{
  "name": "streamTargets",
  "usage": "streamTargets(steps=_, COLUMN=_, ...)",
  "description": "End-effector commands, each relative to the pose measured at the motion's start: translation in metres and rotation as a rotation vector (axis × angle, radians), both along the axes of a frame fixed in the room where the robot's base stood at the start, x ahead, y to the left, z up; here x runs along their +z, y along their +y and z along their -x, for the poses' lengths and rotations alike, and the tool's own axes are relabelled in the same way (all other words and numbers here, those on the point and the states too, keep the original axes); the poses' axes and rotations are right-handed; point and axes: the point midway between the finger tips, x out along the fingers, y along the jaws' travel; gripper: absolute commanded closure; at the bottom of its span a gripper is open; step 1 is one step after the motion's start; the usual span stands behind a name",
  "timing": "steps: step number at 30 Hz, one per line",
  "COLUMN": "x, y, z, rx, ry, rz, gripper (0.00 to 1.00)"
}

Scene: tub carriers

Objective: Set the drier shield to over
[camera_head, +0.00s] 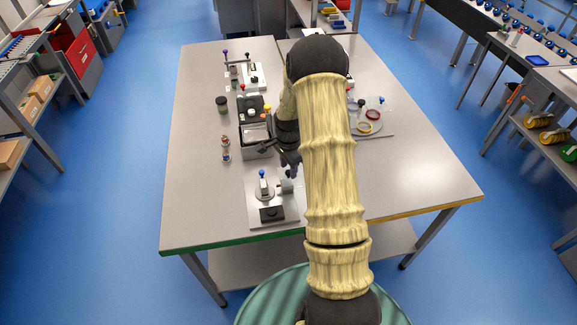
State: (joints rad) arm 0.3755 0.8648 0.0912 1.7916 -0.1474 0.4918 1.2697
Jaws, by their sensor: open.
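My gripper (280,160) is dark and open, with nothing seen between its fingers. It is above the steel table, between a grey box unit (255,142) and a front plate (285,211). The front plate carries a blue-knobbed post (263,188), a grey cylinder (286,186) and a black block (271,214). The box unit has a black top, a pale panel and small red, white and yellow knobs. No part is clearly identifiable as the drier shield, and its setting cannot be told. My arm hides the middle of the table.
A dark jar (221,104) and a small bottle (226,148) stand left of the box unit. A knobbed stand (237,67) is at the back. A round plate with rings (367,122) lies right of my arm. The table's right front is clear.

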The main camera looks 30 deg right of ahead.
Motion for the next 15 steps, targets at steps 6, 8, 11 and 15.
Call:
streamTargets(steps=6, x=-0.013, y=0.000, z=0.000, rx=0.001, ry=0.000, rz=0.000, gripper=0.58)
streamTargets(steps=8, x=-0.014, y=0.000, z=0.000, rx=0.000, ry=0.000, rz=0.000, gripper=0.58)
streamTargets(steps=11, x=-0.014, y=0.000, z=0.000, rx=0.000, ry=0.000, rz=0.000, gripper=0.58)
streamTargets(steps=15, x=-0.014, y=-0.001, z=0.001, rx=-0.002, ry=0.000, rz=0.000, gripper=0.68)
